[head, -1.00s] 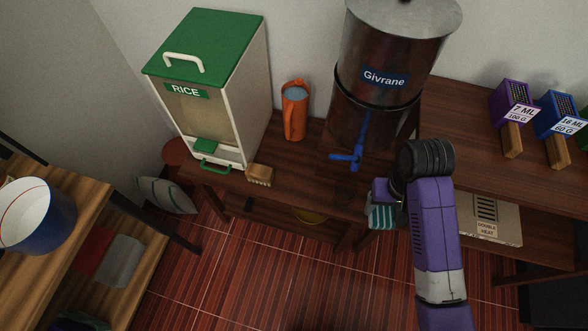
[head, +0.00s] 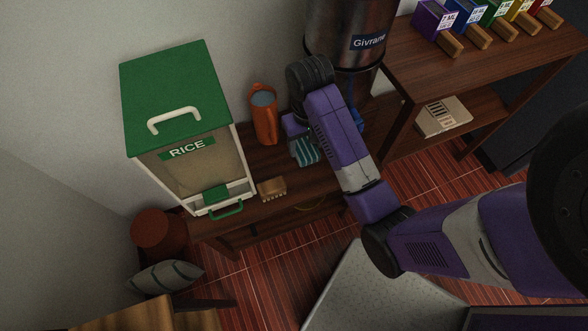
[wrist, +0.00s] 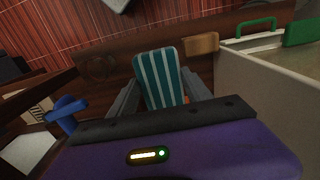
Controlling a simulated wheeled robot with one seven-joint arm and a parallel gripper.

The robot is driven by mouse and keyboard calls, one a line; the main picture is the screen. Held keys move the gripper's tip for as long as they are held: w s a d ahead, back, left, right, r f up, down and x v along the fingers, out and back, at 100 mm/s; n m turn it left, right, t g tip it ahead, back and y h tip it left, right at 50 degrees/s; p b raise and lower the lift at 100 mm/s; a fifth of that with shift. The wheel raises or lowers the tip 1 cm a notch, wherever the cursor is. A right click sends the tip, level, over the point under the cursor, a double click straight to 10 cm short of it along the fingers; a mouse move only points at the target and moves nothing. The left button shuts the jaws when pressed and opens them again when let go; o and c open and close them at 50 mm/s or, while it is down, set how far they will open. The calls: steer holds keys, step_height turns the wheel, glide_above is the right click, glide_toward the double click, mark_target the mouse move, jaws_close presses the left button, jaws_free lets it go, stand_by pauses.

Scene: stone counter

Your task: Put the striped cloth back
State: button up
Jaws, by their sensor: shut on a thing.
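The striped cloth (head: 307,151), teal with white stripes, hangs from my gripper (head: 299,137) above the dark wooden table, to the right of the orange jug. In the wrist view the cloth (wrist: 160,80) stands between the two grey fingers of my gripper (wrist: 155,98), which are shut on it. The part of the cloth nearest the palm is hidden. In the head view my wrist covers most of the fingers.
The rice dispenser (head: 187,130) stands at left with a brush (head: 272,188) by its front. The orange jug (head: 264,115) is behind. The Givrane tank (head: 345,40) with its blue tap (head: 356,118) stands behind my arm.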

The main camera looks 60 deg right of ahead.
step_height(320, 180, down, 19)
steer(key=shift+d+r+b, duration=0.1)
steer(key=shift+d+b, duration=0.05)
steer(key=shift+b, duration=0.3)
steer(key=shift+f, duration=0.2)
steer(key=o, duration=1.2)
